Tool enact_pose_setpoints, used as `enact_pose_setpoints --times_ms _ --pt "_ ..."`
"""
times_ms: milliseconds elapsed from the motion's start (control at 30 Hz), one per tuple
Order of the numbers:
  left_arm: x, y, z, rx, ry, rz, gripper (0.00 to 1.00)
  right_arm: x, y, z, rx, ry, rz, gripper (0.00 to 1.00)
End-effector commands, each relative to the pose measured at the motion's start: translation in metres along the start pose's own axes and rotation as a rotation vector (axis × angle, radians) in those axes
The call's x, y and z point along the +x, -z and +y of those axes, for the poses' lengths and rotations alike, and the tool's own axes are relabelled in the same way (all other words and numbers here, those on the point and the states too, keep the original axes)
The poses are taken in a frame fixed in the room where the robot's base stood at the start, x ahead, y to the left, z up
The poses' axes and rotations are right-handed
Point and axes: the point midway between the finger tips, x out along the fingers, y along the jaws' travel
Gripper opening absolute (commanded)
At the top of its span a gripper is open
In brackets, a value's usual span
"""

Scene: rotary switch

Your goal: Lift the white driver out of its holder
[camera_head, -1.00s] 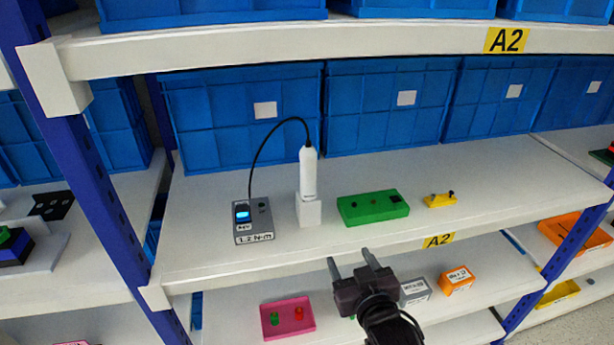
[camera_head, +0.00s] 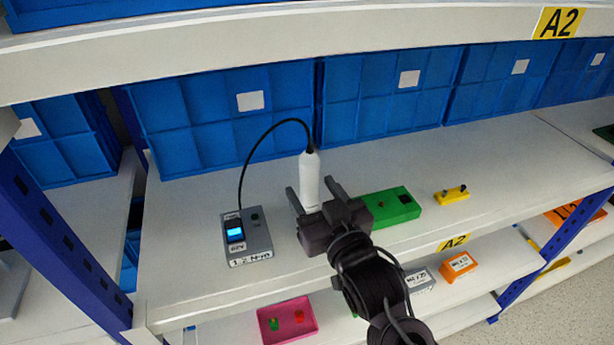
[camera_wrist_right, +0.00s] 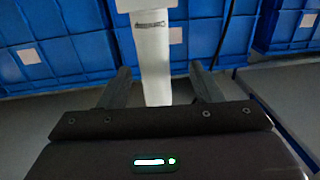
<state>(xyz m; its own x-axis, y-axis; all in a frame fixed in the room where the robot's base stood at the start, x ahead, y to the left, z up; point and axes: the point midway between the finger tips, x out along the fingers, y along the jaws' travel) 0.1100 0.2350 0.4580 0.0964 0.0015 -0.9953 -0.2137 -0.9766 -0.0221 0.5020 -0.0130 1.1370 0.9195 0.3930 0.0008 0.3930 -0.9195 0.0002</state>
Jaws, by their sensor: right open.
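The white driver (camera_head: 309,180) stands upright on the upper shelf, with a black cable arching from its top to the grey controller box (camera_head: 247,238). Its white holder is hidden behind my right gripper in the head view. My right gripper (camera_head: 312,194) is open, with its two fingers on either side of the driver's lower body. In the right wrist view the driver (camera_wrist_right: 153,60) shows between the open fingers (camera_wrist_right: 160,85), with a visible gap on each side. My left gripper is not in view.
A green block (camera_head: 402,207) stands just right of my right gripper, and a yellow piece (camera_head: 452,194) lies further right. Blue bins (camera_head: 220,115) line the back. The shelf above has a front edge (camera_head: 300,45) over the scene. A pink tray (camera_head: 287,318) sits on the lower shelf.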

Motion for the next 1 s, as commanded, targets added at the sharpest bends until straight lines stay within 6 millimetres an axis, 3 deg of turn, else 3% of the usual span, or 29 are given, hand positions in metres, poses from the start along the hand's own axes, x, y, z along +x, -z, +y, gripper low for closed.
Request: enact_pose_setpoints --times_ms 133,333,667,1000 --pt "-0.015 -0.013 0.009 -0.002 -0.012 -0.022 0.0 0.019 0.006 0.004 -0.002 -0.001 0.0 0.58" --pt "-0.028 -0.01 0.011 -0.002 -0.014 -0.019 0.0 0.047 0.005 0.006 -0.001 0.001 0.0 0.58" --pt "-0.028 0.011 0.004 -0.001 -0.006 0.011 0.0 0.054 0.001 0.006 0.001 0.001 -0.001 0.58" --pt "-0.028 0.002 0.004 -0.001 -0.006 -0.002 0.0 0.053 0.002 0.006 0.0 0.001 -0.001 0.13"
